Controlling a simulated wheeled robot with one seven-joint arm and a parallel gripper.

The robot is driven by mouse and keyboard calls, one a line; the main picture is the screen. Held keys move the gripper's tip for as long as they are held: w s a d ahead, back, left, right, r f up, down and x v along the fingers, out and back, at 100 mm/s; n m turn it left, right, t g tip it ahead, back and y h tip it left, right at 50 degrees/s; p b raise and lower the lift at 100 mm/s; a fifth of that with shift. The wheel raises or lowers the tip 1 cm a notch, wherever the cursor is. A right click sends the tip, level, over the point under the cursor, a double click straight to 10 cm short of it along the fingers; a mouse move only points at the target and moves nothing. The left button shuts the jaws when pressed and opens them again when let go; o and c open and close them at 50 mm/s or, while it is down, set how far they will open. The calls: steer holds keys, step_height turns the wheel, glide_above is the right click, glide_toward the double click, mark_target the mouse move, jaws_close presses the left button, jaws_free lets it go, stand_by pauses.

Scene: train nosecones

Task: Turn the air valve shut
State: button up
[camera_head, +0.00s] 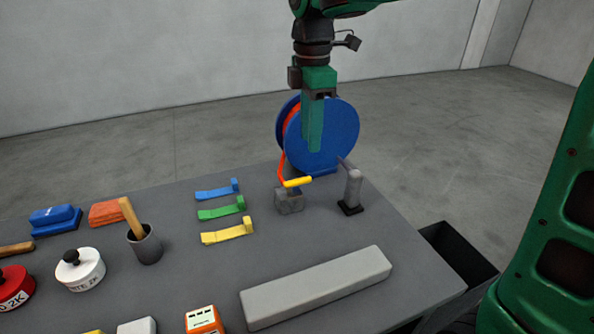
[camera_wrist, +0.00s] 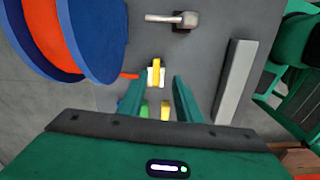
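The air valve is a small grey block (camera_head: 289,201) with a yellow lever (camera_head: 298,182) on top, near the back of the table. The lever points to the right in the head view. An orange hose runs from the valve toward the blue reel. In the wrist view the yellow lever (camera_wrist: 157,74) shows just beyond and between my fingertips. My gripper (camera_head: 314,148) points down above the valve, in front of the reel. Its two green fingers (camera_wrist: 160,80) are apart with nothing between them. It appears clear of the lever.
A blue hose reel (camera_head: 343,125) stands behind the valve. A grey upright nozzle-like tool (camera_head: 353,188) is to its right. Blue, green and yellow (camera_head: 227,231) brackets lie to its left. A long grey bar (camera_head: 316,287) lies in front. A dark bin (camera_head: 459,252) is beyond the right edge.

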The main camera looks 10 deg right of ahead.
mark_target(301, 179)
steer(key=shift+n, duration=0.5)
steer(key=f, duration=0.3)
steer(key=a+f, duration=0.1)
steer(key=f, duration=0.3)
steer(key=a+f, duration=0.1)
steer(key=f, duration=0.2)
steer(key=shift+w+f, duration=0.2)
steer(key=shift+f, duration=0.15)
